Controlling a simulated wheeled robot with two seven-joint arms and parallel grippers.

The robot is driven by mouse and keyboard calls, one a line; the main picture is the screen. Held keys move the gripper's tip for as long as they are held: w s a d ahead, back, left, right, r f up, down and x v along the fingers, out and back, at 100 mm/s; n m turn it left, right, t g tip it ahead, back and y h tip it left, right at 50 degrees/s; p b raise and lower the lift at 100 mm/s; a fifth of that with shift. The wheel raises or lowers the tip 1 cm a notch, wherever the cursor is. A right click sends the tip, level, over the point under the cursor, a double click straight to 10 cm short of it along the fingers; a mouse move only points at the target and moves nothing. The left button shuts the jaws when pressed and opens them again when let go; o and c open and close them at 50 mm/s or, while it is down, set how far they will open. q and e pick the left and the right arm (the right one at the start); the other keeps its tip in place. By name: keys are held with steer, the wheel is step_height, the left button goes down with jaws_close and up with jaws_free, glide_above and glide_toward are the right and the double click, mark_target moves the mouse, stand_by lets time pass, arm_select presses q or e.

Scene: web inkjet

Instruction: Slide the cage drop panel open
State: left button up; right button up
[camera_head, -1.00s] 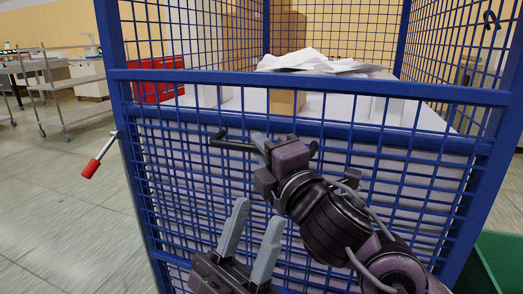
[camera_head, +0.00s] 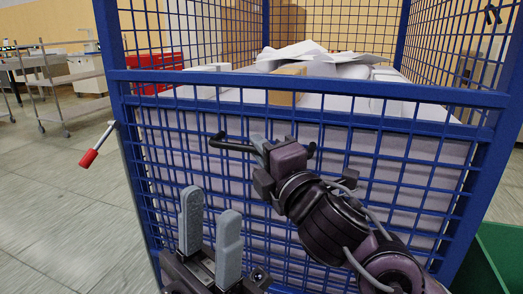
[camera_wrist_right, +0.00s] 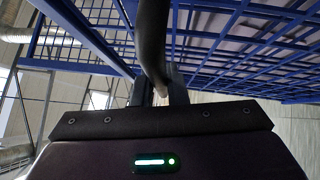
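The blue mesh cage has a front drop panel (camera_head: 405,165) below a blue crossbar. A black handle (camera_head: 228,145) is fixed near the panel's top; it also shows in the right wrist view (camera_wrist_right: 152,35) as a dark bar running between the fingers. My right gripper (camera_head: 262,150) is shut on this handle, its fingers partly hidden by its own body. My left gripper (camera_head: 210,230) is in front of the lower panel, its two grey fingers apart, empty and pointing up. A red-tipped lever (camera_head: 88,158) sticks out at the cage's left side.
Inside the cage lie white papers (camera_head: 300,52), a brown box (camera_head: 287,85) and pale boxes. A green bin (camera_head: 495,255) stands at the right. A metal trolley (camera_head: 60,90) is at the back left. The floor (camera_head: 60,215) left of the cage is clear.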

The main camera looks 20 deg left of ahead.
steer(key=o, duration=0.4)
steer(key=v, duration=0.8)
steer(key=shift+p, duration=0.35)
